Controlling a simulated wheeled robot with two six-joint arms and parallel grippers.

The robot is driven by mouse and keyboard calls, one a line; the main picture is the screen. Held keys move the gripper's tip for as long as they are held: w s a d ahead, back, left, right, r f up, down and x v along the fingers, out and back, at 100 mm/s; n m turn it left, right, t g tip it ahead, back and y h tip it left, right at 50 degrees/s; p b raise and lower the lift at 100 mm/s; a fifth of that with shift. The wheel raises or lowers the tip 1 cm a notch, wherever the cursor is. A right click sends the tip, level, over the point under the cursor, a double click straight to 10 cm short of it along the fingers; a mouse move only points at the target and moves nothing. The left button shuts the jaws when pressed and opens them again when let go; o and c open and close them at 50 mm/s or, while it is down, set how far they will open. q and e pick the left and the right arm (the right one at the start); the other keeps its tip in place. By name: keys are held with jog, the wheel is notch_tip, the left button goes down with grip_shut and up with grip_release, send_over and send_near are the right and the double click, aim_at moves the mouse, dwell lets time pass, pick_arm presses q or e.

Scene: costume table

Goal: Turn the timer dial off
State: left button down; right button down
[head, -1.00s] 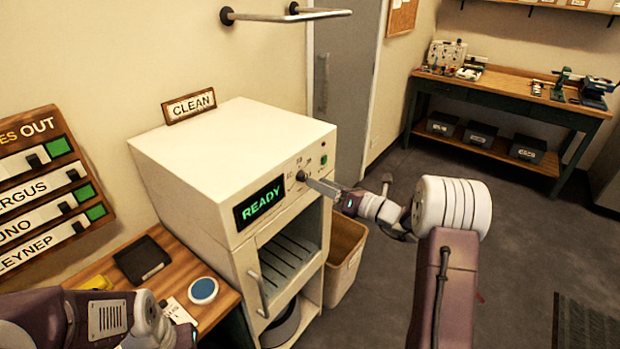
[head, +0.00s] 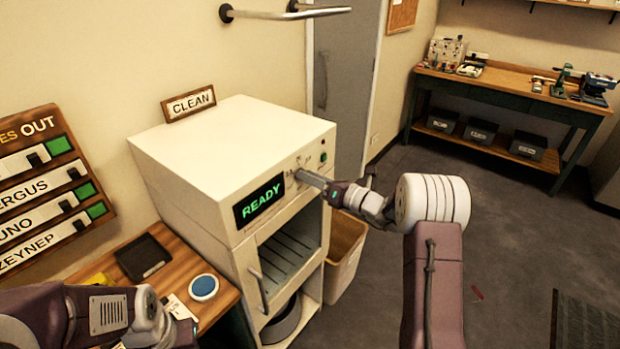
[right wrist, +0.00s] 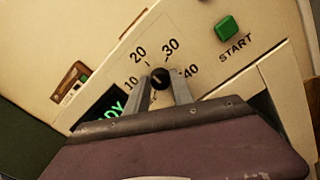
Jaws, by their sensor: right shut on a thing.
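The timer dial (right wrist: 159,77) is a small black knob on the front panel of a cream cabinet machine (head: 232,150), with numbers 10 to 40 around it in the right wrist view. My right gripper (right wrist: 160,90) has its two fingers on either side of the dial and is shut on it. In the head view the right gripper (head: 302,175) reaches the panel and hides the dial. The dial's exact pointer direction is hard to make out. The display (head: 259,201) reads READY in green. My left arm is at the lower left; its fingers are not visible.
A green START button (right wrist: 228,29) sits near the dial. A CLEAN sign (head: 188,105) stands on the machine's top. Below the panel is an open rack with a handle (head: 261,291). A bin (head: 345,250) stands beside the machine. A wooden side table (head: 220,300) is at left.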

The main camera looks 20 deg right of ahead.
jog(key=shift+s+a+f+n+b, duration=0.1)
jog(key=shift+n+b, duration=5.8)
jog(key=shift+b, duration=1.8)
jog(key=shift+s+a+f+n+b, duration=0.1)
jog(key=shift+n+b, duration=5.8)
jog(key=shift+b, duration=1.8)
jog(key=shift+r, duration=0.1)
jog(key=c, duration=1.1)
grip_release()
jog(key=shift+w, duration=0.1)
